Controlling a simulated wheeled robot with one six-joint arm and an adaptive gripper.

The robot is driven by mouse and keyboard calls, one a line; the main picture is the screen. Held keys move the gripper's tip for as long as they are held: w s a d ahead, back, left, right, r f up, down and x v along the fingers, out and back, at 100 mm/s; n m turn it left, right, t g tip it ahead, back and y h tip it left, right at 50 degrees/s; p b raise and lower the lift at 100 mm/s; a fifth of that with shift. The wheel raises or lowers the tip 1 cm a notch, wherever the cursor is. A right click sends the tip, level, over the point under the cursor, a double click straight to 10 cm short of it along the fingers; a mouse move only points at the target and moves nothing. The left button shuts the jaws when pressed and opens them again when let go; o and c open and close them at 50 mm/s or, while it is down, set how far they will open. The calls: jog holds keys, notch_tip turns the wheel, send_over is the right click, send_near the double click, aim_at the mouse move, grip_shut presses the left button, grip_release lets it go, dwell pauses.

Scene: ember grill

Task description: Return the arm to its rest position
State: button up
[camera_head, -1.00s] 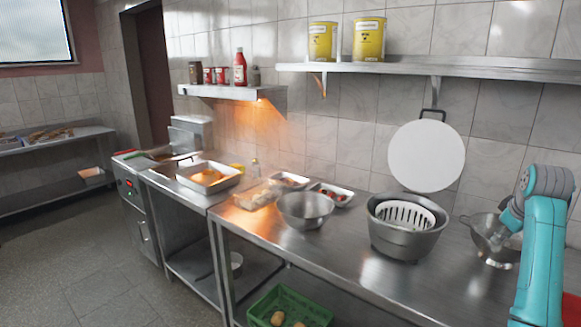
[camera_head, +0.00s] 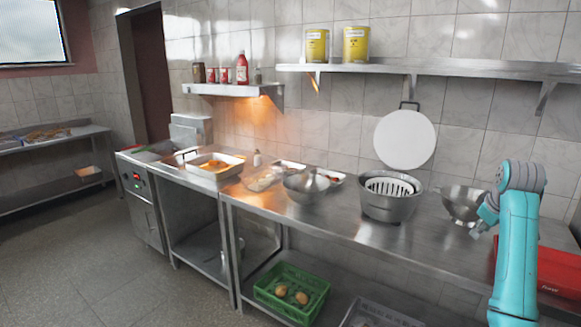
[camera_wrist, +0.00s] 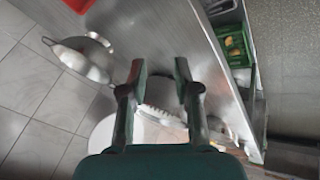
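My teal arm (camera_head: 514,235) stands folded at the right of the head view, in front of the steel counter. My gripper (camera_wrist: 160,70) shows in the wrist view with its two dark fingers well apart and nothing between them. In the head view the gripper end is small and partly hidden by the arm, near a metal colander (camera_head: 462,203). I cannot tell there whether it touches the colander. The wrist view looks down over the counter (camera_wrist: 210,65), with the colander (camera_wrist: 85,60) at the left.
A grey pot with a white basket (camera_head: 390,208) and a steel bowl (camera_head: 305,190) stand on the counter. A red crate (camera_head: 555,272) is right of my arm. A green crate (camera_head: 275,302) sits on the lower shelf. Floor at left (camera_head: 75,255) is clear.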

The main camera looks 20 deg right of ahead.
jog(key=a+f+t, duration=0.1)
jog(key=a+f, duration=0.6)
jog(key=f, duration=0.4)
jog(key=a+f+t, duration=0.1)
jog(key=a+f, duration=0.6)
jog(key=f, duration=0.5)
jog(key=s+a+f+m+t, duration=0.1)
jog(key=s+a+f, duration=0.55)
jog(key=a, duration=0.25)
jog(key=s+a+f+t, duration=0.2)
jog(key=s+a+f, duration=0.3)
jog(key=a+f, duration=0.35)
jog(key=s+a+r+t+y, duration=0.1)
jog(key=s+a, duration=0.5)
jog(key=s, duration=0.3)
jog(key=s+a+t, duration=0.1)
jog(key=s+a, duration=0.6)
jog(key=s, duration=0.3)
jog(key=s+a+r+t+y, duration=0.1)
jog(key=s+a+r, duration=0.1)
jog(key=s+r, duration=0.5)
jog(key=s+a+r+t+y, duration=0.1)
jog(key=s+a+r, duration=0.2)
jog(key=s+r, duration=0.4)
jog(key=s, duration=0.2)
jog(key=shift+s+a+r+m+t+y, duration=0.2)
jog(key=shift+s+r+m+t+y, duration=0.2)
